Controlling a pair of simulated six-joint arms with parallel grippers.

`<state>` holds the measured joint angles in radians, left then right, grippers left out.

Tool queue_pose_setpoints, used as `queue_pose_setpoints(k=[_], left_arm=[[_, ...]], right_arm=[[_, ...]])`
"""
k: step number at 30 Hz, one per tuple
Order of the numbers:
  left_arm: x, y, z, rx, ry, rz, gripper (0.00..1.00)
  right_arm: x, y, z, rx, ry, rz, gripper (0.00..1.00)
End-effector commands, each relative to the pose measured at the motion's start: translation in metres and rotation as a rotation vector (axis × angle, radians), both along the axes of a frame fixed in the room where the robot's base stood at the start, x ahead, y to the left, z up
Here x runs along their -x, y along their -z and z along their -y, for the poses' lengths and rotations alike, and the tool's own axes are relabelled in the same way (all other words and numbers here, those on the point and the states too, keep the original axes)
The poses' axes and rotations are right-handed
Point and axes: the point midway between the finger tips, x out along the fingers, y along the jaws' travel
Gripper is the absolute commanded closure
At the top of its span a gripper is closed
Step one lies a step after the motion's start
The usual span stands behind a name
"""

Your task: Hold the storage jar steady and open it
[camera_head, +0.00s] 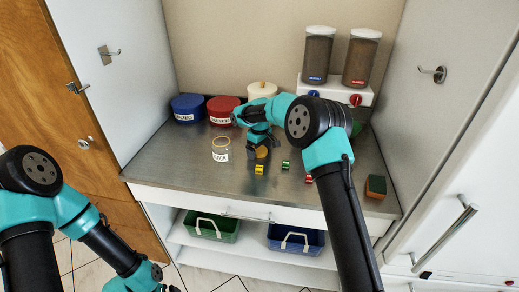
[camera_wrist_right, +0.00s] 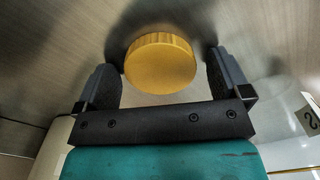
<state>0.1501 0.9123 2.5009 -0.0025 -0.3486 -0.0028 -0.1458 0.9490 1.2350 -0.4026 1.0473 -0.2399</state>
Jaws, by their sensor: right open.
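The storage jar (camera_head: 221,152) is clear glass with a white label and stands upright on the worktop, its top uncovered. Part of it with the label shows at the right edge of the right wrist view (camera_wrist_right: 312,118). A round yellow lid (camera_head: 262,153) is apart from the jar, to its right, at the worktop. In the right wrist view the lid (camera_wrist_right: 160,65) lies between the fingers of my open right gripper (camera_wrist_right: 163,78), with gaps at both sides. My left gripper is at the bottom edge of the head view, mostly cut off; its jaws cannot be made out.
Blue (camera_head: 188,108) and red (camera_head: 222,110) canisters and a cream pot (camera_head: 262,90) stand at the back. A twin dispenser (camera_head: 335,90) stands back right. Small coloured blocks (camera_head: 259,169) and a sponge (camera_head: 376,187) lie in front and right. Side walls bound the worktop (camera_head: 170,165).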

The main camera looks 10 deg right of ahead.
Motion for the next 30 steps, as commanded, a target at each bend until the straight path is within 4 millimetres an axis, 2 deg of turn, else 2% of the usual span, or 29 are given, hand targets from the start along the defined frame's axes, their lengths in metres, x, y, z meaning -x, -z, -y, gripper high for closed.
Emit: queue_pose_setpoints(k=[8,13,30], left_arm=[[0.000,0.000,0.000,0.000,0.000,0.000,0.00],[0.000,0.000,0.000,0.000,0.000,0.000,0.00],[0.000,0.000,0.000,0.000,0.000,0.000,0.00]], right_arm=[[0.000,-0.002,0.000,-0.001,0.000,0.001,0.05],[-0.001,-0.014,0.000,-0.001,0.001,0.003,0.05],[0.000,-0.110,-0.001,-0.001,0.000,0.003,0.05]])
